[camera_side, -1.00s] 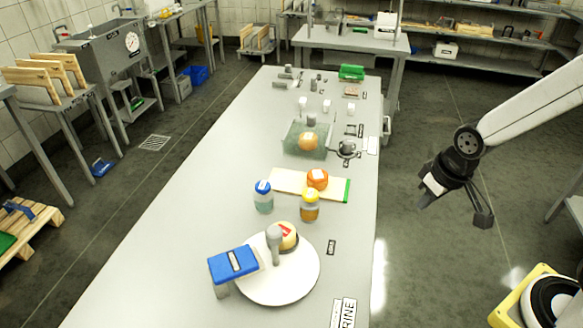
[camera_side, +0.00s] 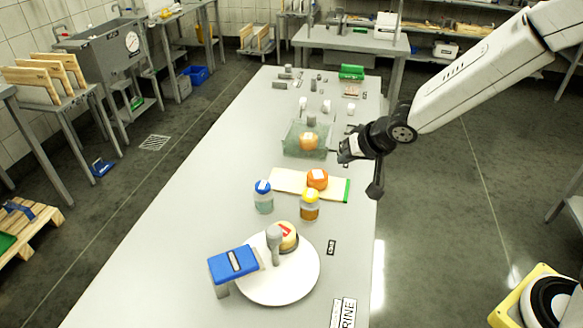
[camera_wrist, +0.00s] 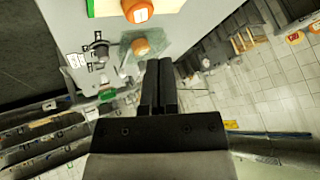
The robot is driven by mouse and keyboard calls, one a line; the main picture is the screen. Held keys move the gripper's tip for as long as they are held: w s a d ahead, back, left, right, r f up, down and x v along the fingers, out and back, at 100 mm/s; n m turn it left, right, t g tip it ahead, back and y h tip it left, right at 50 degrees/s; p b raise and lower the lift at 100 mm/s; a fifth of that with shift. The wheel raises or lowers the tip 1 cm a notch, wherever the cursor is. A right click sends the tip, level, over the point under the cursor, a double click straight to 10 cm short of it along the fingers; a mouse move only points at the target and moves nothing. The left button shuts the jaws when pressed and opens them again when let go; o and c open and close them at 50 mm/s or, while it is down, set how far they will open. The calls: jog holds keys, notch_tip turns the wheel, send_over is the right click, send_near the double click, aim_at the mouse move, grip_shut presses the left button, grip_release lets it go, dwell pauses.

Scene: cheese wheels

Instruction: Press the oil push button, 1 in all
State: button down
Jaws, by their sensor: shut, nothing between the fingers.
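My gripper (camera_side: 343,150) is shut and empty, above the right edge of the long table in the side view. Its two dark fingers (camera_wrist: 158,82) lie together in the wrist view. A small metallic fixture with a round base (camera_wrist: 100,50) stands on the table beside printed labels. It is left of my fingers in the wrist view, and my gripper hides it in the side view. I cannot read the labels or tell which part is the oil push button. A jar with a yellow cap and amber contents (camera_side: 310,206) stands nearer in the side view.
A greenish clear tray (camera_side: 292,146) holds an orange wheel (camera_side: 309,141). A cutting board (camera_side: 286,182) bears another orange wheel (camera_side: 317,179). A blue-capped jar (camera_side: 263,198) and a white round plate (camera_side: 300,285) with a cheese stand nearer.

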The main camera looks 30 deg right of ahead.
jog(key=m+t+y, duration=0.1)
jog(key=y, duration=0.1)
send_over(307, 192)
jog(key=s, duration=0.2)
jog(key=shift+w+d+r, duration=0.2)
jog(key=shift+w+d, duration=0.05)
jog(key=shift+d, duration=0.05)
jog(key=shift+f, duration=0.15)
jog(key=shift+f, duration=4.25)
jog(key=shift+f, duration=1.35)
dwell(0.3)
jog(key=shift+r, duration=1.3)
